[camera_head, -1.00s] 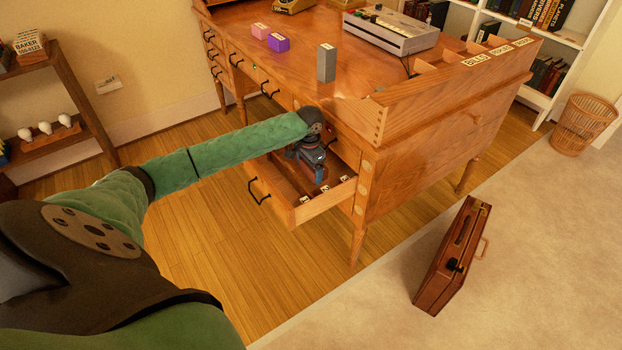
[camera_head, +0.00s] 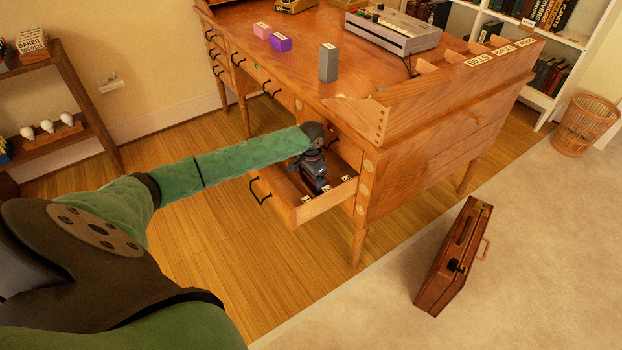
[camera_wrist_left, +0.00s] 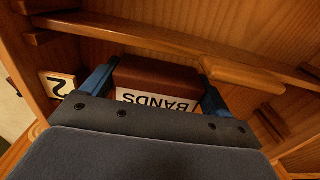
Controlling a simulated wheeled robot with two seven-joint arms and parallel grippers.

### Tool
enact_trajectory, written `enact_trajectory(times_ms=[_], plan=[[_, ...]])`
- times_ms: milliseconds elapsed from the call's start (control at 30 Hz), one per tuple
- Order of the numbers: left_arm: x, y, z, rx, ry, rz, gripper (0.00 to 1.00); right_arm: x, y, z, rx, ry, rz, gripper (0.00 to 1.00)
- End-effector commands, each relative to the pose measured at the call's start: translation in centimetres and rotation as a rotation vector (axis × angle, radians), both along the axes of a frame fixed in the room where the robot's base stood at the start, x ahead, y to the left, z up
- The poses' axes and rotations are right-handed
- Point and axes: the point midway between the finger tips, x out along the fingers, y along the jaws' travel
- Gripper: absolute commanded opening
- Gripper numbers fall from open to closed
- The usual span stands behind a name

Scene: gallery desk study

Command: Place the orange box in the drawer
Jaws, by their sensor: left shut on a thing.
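The open drawer (camera_head: 326,205) sticks out of the desk's near side, with small numbered tags along its inner edge. My left gripper (camera_head: 319,187) reaches down inside it. In the left wrist view its blue fingers (camera_wrist_left: 157,88) are shut on a box (camera_wrist_left: 157,73) with a reddish-brown top and a white "BANDS" label. The box looks dark in the shade, so I cannot be sure it is the orange one. It is between the drawer's walls; whether it touches the drawer floor I cannot tell. In the head view the gripper mostly hides the box. My right gripper is not in view.
A wooden divider in the drawer (camera_wrist_left: 240,77) lies beside the held box. A brown briefcase (camera_head: 452,257) stands on the carpet.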

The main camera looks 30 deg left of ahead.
Motion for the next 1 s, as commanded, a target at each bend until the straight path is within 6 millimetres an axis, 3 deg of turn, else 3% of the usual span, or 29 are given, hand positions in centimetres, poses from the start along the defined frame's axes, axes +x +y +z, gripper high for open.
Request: enact_trajectory(times_ms=[33,100,467,600,1000], plan=[[0.0,0.0,0.0,0.0,0.0,0.0,0.9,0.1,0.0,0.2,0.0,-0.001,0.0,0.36],[0.0,0.0,0.0,0.0,0.0,0.0,1.0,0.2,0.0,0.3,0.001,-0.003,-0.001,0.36],[0.0,0.0,0.4,0.001,0.0,0.0,1.0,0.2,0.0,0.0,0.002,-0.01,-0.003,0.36],[0.1,0.0,2.6,0.0,-0.002,-0.001,1.0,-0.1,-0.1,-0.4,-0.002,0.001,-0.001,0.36],[0.1,0.0,9.9,0.0,-0.001,0.0,1.0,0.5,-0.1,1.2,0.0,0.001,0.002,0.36]])
